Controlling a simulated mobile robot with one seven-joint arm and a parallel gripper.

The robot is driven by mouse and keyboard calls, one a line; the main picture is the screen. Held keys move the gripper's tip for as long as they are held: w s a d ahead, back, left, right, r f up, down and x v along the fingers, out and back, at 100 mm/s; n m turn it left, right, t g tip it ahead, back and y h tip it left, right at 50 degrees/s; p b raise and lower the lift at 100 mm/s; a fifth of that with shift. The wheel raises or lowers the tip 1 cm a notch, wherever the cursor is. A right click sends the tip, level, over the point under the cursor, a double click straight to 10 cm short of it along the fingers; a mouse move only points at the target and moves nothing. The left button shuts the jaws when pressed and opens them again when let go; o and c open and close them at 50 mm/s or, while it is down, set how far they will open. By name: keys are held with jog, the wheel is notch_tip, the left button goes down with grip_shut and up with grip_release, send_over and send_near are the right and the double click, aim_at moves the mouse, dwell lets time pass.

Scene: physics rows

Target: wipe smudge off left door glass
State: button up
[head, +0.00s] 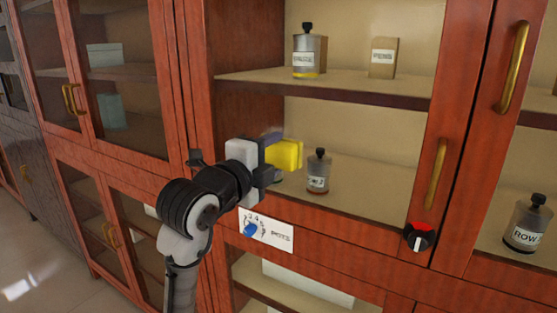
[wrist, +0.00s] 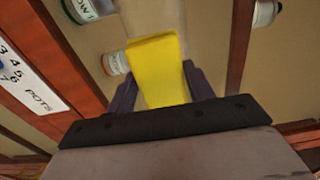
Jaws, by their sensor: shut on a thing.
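My gripper (head: 270,152) is shut on a yellow sponge-like block (head: 287,154), which sticks out towards the left door's glass of the wooden cabinet. In the wrist view the yellow block (wrist: 158,68) lies between the two dark fingers (wrist: 165,90). The left door (head: 445,110) has a red-brown frame and a brass handle (head: 437,173) on its right side. I cannot make out a smudge on the glass. I cannot tell whether the block touches the pane.
Behind the glass, a labelled bottle (head: 318,172) stands on the lower shelf; another bottle (head: 307,52) and a box (head: 383,57) stand above. A red-black knob (head: 419,236) and a POTS dial plate (head: 266,230) sit on the frame below. The right door's handle (head: 512,67) juts out.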

aim_at(309, 148)
jog(key=shift+s+d+r+b, duration=0.2)
jog(key=shift+s+d+b, duration=0.1)
jog(key=shift+s+d, duration=0.8)
jog(key=shift+s+d+r+b, duration=0.25)
jog(key=shift+s+d, duration=0.5)
jog(key=shift+d, duration=0.7)
jog(key=shift+s+d+r+b, duration=0.2)
jog(key=shift+s+d+b, duration=0.1)
jog(key=shift+s+d, duration=0.8)
jog(key=shift+w, duration=0.25)
jog(key=shift+w+a+r, duration=0.1)
jog(key=shift+w+a, duration=0.9)
jog(key=shift+a, duration=0.2)
jog(key=shift+w+a+b, duration=0.15)
jog(key=shift+w+a, duration=0.4)
jog(key=shift+a, duration=0.3)
jog(key=shift+w+a+b, duration=0.2)
jog(key=shift+w+a, duration=0.4)
jog(key=shift+a, duration=0.3)
jog(key=shift+w+a+b, duration=0.15)
jog(key=shift+w+a, duration=0.4)
jog(key=shift+a, duration=0.3)
jog(key=shift+w+a, duration=1)
jog(key=shift+a, duration=0.2)
